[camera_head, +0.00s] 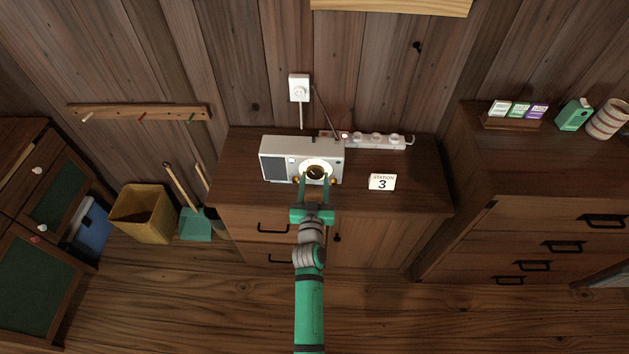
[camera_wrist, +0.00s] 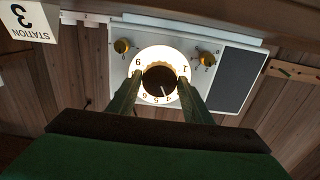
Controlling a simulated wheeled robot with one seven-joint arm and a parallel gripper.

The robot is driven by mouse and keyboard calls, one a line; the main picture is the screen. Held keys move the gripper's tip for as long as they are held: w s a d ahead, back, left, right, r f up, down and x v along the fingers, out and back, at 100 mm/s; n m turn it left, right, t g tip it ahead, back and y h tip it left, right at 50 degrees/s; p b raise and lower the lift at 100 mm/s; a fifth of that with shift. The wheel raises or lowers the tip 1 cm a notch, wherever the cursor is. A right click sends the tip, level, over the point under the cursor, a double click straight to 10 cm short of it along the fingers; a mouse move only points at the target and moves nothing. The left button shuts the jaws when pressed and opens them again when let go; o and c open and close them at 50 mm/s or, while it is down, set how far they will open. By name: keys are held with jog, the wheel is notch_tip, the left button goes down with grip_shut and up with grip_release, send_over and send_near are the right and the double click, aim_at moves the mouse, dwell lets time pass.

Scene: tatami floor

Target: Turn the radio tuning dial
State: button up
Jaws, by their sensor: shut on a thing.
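A white radio (camera_head: 278,160) with a dark speaker grille stands on a wooden cabinet. Its round tuning dial has a lit, numbered scale (camera_wrist: 158,55) around a dark knob (camera_wrist: 160,80). My gripper (camera_head: 315,180) is in front of the radio, and its two green fingers are shut on the knob from either side. In the wrist view, which is upside down, a white mark on the knob points toward the picture bottom, near small digits that are hard to read. A card reading "STATION 3" (camera_head: 382,182) stands right of the radio; it also shows in the wrist view (camera_wrist: 28,18).
Two small brass knobs flank the dial, one at the left (camera_wrist: 122,46) and one at the right (camera_wrist: 206,58) in the wrist view. A power strip (camera_head: 375,140) lies behind, below a wall outlet (camera_head: 299,88). The cabinet top (camera_head: 425,185) is clear right of the card.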

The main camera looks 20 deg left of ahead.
jog(key=shift+w, duration=0.1)
jog(key=shift+d+n, duration=0.2)
jog(key=shift+n, duration=0.2)
jog(key=n, duration=0.2)
jog(key=shift+a+n, duration=0.15)
jog(key=shift+n, duration=1.15)
jog(key=shift+s+a+n, duration=0.1)
jog(key=shift+s+n, duration=0.1)
jog(key=shift+n, duration=0.1)
jog(key=o, duration=1)
jog(key=shift+o, duration=0.2)
jog(key=shift+w, duration=0.1)
